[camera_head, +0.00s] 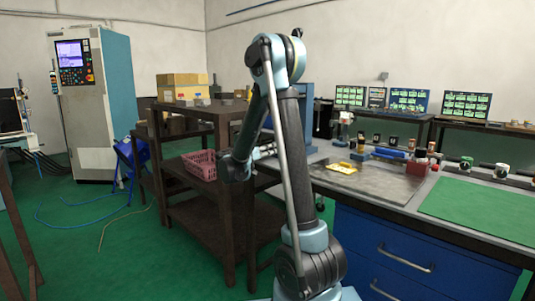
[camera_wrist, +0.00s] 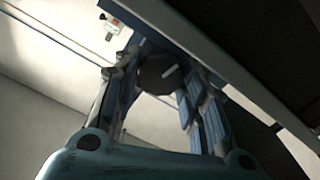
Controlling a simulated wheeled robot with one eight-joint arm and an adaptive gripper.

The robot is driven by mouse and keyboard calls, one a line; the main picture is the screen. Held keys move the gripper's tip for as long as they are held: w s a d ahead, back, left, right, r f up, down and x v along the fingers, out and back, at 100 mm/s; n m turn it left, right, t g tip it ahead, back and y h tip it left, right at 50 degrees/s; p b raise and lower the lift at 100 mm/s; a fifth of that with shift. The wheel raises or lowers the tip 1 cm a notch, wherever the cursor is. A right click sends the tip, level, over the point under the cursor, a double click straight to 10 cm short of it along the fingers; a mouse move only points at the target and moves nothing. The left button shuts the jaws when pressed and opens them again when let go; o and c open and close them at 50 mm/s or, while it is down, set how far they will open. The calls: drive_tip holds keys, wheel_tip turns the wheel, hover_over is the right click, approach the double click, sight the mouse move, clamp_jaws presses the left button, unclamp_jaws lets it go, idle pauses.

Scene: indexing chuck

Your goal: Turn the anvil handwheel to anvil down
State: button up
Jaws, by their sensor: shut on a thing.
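The anvil handwheel (camera_wrist: 153,72) appears in the wrist view as a dark, round knob with a short pale line on its face. It sits below the edge of a grey-blue body. My gripper (camera_wrist: 160,84) has one finger on each side of the handwheel and is shut on it. The ribbed pads of the right finger show beside the wheel. In the head view my gripper (camera_head: 264,151) is small and partly behind my arm, and the handwheel cannot be made out. A blue machine frame (camera_head: 306,103) stands partly hidden behind my arm.
A dark shelf rack (camera_head: 215,112) with a pink basket (camera_head: 199,164) stands left of my arm. A workbench with blue drawers (camera_head: 401,258) is close on the right, with small tools and a green mat (camera_head: 482,209). Green floor is open at the left.

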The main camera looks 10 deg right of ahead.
drive_tip(key=n, duration=0.4)
drive_tip(key=shift+w+a+n, duration=0.1)
drive_tip(key=shift+n, duration=0.3)
idle(0.4)
drive_tip(key=o, duration=1.1)
drive_tip(key=shift+c, duration=0.2)
drive_tip(key=shift+f, duration=0.1)
